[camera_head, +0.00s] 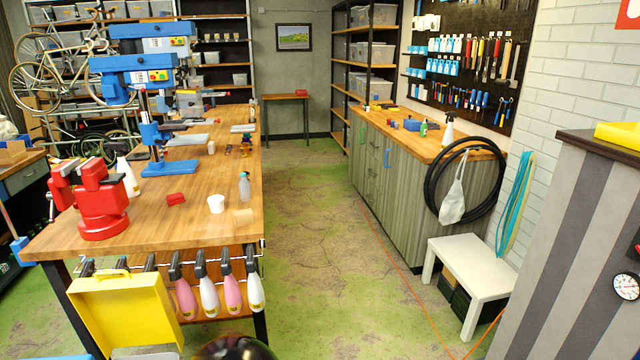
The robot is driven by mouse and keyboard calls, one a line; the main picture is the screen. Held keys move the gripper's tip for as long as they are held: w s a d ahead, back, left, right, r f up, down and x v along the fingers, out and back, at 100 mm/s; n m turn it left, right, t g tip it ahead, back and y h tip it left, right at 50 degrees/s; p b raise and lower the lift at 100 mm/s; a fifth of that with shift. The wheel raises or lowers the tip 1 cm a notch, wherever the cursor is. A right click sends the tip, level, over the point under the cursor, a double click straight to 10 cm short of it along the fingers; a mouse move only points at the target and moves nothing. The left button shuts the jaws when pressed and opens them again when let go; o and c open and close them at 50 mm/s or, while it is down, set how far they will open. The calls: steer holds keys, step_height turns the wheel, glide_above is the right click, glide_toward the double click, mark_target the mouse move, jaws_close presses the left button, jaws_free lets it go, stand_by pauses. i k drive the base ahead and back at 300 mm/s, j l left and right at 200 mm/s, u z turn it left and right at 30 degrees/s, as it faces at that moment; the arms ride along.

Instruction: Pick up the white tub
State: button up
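The white tub (216,203) stands upright on the wooden workbench (160,224), near its right edge. A wooden block (243,216) sits just to its right and front. No gripper fingers show. A dark rounded shape at the bottom edge of the picture may be part of my arm, but I cannot be sure.
A red vise (101,208) and a blue drill press (152,138) stand on the bench. Pink and white bottles (208,297) hang along its front, beside an open yellow case (125,311). The aisle floor (325,240) is mostly clear; a white stool (466,265) and orange cable lie right.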

mark_target(216, 202)
steer(key=i+l, duration=0.25)
steer(key=i, duration=0.2)
steer(key=i+l, duration=0.25)
steer(key=i, duration=0.25)
steer(key=i+l, duration=0.25)
steer(key=i, duration=0.2)
steer(key=i+l, duration=0.2)
steer(key=i, duration=0.3)
steer(key=i+j+u, duration=0.1)
steer(key=i+u, duration=0.15)
steer(key=u, duration=0.15)
steer(key=i+u, duration=0.3)
steer(key=u, duration=0.15)
steer(key=i+u, duration=0.4)
steer(key=i+l+u, duration=0.15)
steer(key=u, duration=0.3)
steer(key=i+l+u, duration=0.2)
steer(key=u, duration=0.2)
steer(key=i+u, duration=0.2)
steer(key=u, duration=0.25)
steer(key=i+l+u, duration=0.1)
steer(key=u, duration=0.3)
steer(key=i+l+u, duration=0.2)
steer(key=u, duration=0.25)
steer(key=i+l+u, duration=0.25)
steer(key=u, duration=0.2)
